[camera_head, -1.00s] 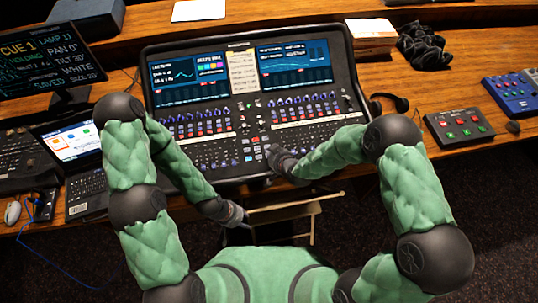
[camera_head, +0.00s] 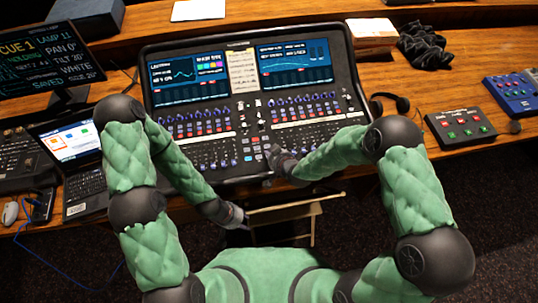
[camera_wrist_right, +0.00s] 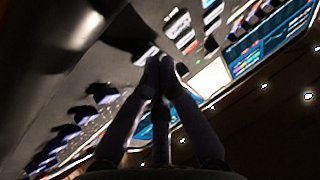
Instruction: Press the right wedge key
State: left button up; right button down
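The mixing desk (camera_head: 240,113) stands on the wooden table with two lit screens and rows of faders, knobs and keys. My right gripper (camera_head: 271,150) is over the desk's lower middle, by the small keys of its centre section. In the right wrist view its two fingers (camera_wrist_right: 162,62) meet at the tips, with nothing seen between them. Small pale keys (camera_wrist_right: 180,30) lie just beyond the tips; contact is unclear. I cannot tell which key is the right wedge key. My left gripper (camera_head: 240,217) hangs low before the desk's front edge; its fingers are too small to read.
A laptop (camera_head: 75,150) and a monitor (camera_head: 45,60) stand at left. Headphones (camera_head: 390,102), a small box with coloured buttons (camera_head: 460,127) and a blue device (camera_head: 513,95) lie at right. A folding stool (camera_head: 285,213) stands below the desk's front.

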jog(key=shift+f, duration=0.2)
jog(key=shift+r, duration=0.15)
dwell(0.4)
jog(key=shift+r, duration=0.65)
jog(key=shift+s+r+p, duration=0.2)
jog(key=shift+r+p, duration=0.8)
jog(key=shift+r, duration=0.25)
jog(key=shift+s+r+p, duration=0.15)
jog(key=shift+r+p, duration=0.8)
jog(key=shift+r, duration=0.3)
jog(key=shift+f, duration=0.1)
